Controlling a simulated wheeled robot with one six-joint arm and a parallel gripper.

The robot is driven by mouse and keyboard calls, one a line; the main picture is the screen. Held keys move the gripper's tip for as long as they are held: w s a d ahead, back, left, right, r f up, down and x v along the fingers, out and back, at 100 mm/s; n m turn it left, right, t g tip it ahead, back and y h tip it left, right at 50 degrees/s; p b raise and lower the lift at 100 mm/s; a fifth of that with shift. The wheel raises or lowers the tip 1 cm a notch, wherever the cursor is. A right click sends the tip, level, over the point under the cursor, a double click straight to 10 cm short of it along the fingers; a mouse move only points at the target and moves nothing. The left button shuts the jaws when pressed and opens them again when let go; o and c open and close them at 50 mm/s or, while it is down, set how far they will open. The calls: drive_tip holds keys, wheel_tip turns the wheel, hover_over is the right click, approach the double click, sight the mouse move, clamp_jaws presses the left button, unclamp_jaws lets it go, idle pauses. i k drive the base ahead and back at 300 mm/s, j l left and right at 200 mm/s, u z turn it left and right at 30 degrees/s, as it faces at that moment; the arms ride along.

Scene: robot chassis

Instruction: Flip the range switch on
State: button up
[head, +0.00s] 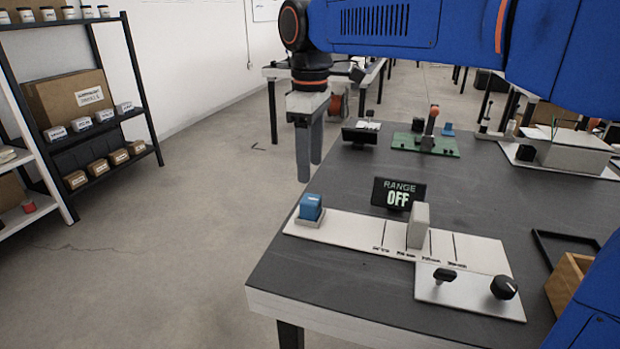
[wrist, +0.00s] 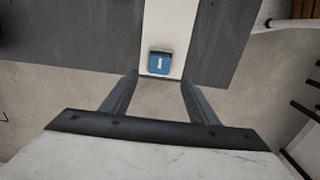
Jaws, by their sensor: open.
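The range display (head: 399,194) reads "RANGE OFF" and stands behind a white panel on the dark table. A blue rocker-like switch (head: 311,207) with a white mark sits at the panel's left end. It also shows in the wrist view (wrist: 159,63), just beyond and between the fingertips. A light grey upright block (head: 418,225) stands in the middle of the panel among black lines. My gripper (head: 309,180) is open and empty, pointing down past the table's left edge, above and behind the blue switch. In the wrist view its fingers (wrist: 154,80) are apart, not touching the switch.
A black lever (head: 444,275) and a black knob (head: 504,287) sit on the plate at the panel's right front. A wooden box (head: 568,283) stands at the right edge. A green board (head: 425,145) with an orange-topped lever is farther back. Floor left of the table is clear.

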sight(440, 274)
drive_tip(key=k, duration=1)
